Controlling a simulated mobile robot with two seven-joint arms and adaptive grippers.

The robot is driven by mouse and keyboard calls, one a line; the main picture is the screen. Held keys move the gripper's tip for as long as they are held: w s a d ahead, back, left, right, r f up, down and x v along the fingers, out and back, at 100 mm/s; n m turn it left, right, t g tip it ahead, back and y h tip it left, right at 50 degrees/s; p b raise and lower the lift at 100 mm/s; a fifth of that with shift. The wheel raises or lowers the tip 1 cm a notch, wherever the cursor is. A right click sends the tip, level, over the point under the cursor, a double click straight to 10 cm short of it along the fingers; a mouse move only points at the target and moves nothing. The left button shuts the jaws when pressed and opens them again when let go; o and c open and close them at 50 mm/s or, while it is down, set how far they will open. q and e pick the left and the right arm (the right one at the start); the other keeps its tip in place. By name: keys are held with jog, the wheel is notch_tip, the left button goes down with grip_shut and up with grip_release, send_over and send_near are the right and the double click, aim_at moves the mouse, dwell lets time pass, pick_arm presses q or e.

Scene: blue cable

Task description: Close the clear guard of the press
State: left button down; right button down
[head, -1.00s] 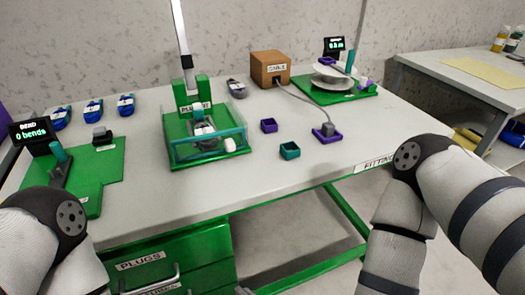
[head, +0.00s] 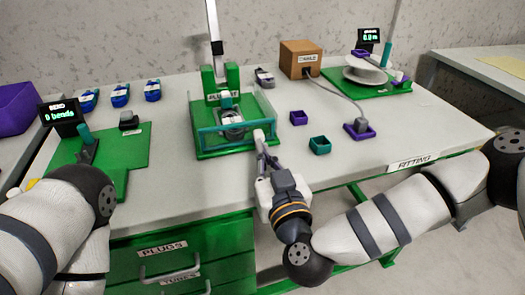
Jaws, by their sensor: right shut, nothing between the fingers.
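The press (head: 222,82) is a green stand with a tall grey column on a green base. Its clear guard (head: 215,138) has teal edges and stands low around the front of the base, with a white knob (head: 258,135) at its right end. A grey-and-white part sits behind the guard. My right gripper (head: 261,143) is shut, with its fingertips at the knob; I cannot tell whether they touch it. My left arm shows at the left edge, but its gripper is out of view.
A green bending station (head: 120,155) stands on the left, with several blue parts behind it. A purple tray (head: 299,117), a teal tray (head: 320,145) and a cable from a brown box (head: 300,58) lie to the right. The bench front between the stations is clear.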

jog(key=shift+w+a, duration=0.2)
jog(key=shift+w, duration=0.4)
